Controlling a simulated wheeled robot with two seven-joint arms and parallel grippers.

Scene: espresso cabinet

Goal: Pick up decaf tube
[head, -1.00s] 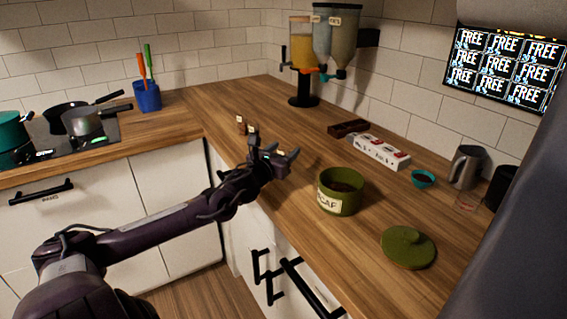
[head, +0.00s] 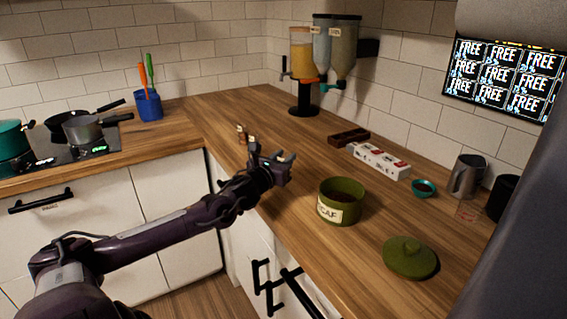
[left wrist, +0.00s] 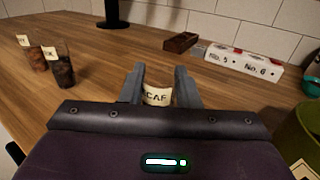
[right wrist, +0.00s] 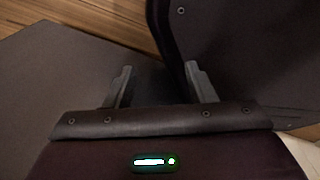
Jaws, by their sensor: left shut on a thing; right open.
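My left gripper (head: 274,160) is over the counter, left of the green decaf canister (head: 327,208). In the left wrist view its fingers (left wrist: 159,82) are shut on the decaf tube (left wrist: 157,96). The tube's pale label reads "CAF" between the fingers; most of its body is hidden behind the gripper. In the head view I cannot make the tube out clearly. The canister is open, with dark contents, and its green lid (head: 410,257) lies on the counter. My right gripper (right wrist: 159,72) is open and empty in the right wrist view.
Two labelled tubes (left wrist: 64,70) stand at the left of the left wrist view. A dark tray (head: 349,137), a white numbered box (head: 379,160), a teal cup (head: 423,188) and a metal pitcher (head: 467,176) line the wall. Dispensers (head: 333,50) stand behind. The counter's middle is clear.

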